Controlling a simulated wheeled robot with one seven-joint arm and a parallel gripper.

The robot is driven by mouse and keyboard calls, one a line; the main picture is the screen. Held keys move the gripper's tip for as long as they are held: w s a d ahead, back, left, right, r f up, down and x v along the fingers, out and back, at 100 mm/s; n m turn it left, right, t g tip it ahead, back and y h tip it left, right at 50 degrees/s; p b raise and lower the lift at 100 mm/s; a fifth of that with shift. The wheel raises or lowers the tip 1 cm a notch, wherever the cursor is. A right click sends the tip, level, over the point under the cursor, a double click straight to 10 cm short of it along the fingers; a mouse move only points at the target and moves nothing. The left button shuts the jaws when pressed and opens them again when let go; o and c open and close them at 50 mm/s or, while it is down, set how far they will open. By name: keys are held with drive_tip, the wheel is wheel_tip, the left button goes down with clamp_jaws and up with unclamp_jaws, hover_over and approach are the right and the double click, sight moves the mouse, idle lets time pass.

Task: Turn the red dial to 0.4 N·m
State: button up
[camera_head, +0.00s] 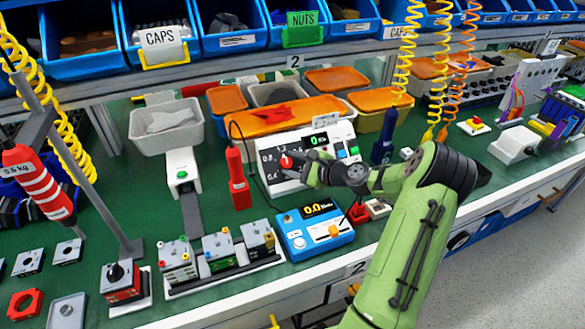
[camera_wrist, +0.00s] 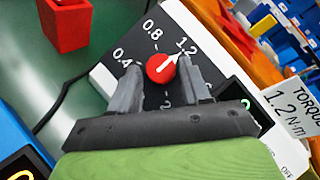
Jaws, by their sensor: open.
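The red dial (camera_wrist: 161,68) sits on a black panel of a white box (camera_head: 315,146), with the marks 0.4, 0.8 and 1.2 printed around it and others partly hidden by my fingers. Its white pointer line slants up and right, towards the 1.2 mark. The dial also shows in the head view (camera_head: 286,162). My gripper (camera_wrist: 159,62) is open, with one finger on each side of the dial. A small gap seems to show on both sides, though I cannot be sure that neither finger touches. In the head view my gripper (camera_head: 299,167) reaches the box from the right.
A white card (camera_wrist: 292,105) reads TORQUE 1.2 N·m. A red tool (camera_head: 239,178) stands just left of the box. A blue meter (camera_head: 315,230) lies in front of it. Orange-lidded bins (camera_head: 285,116) stand behind. Yellow coiled cords hang at the right.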

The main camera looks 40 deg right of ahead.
drive_tip(key=shift+w, duration=0.25)
drive_tip(key=shift+c, duration=0.5)
drive_tip(key=c, duration=0.6)
drive_tip(key=shift+c, duration=0.2)
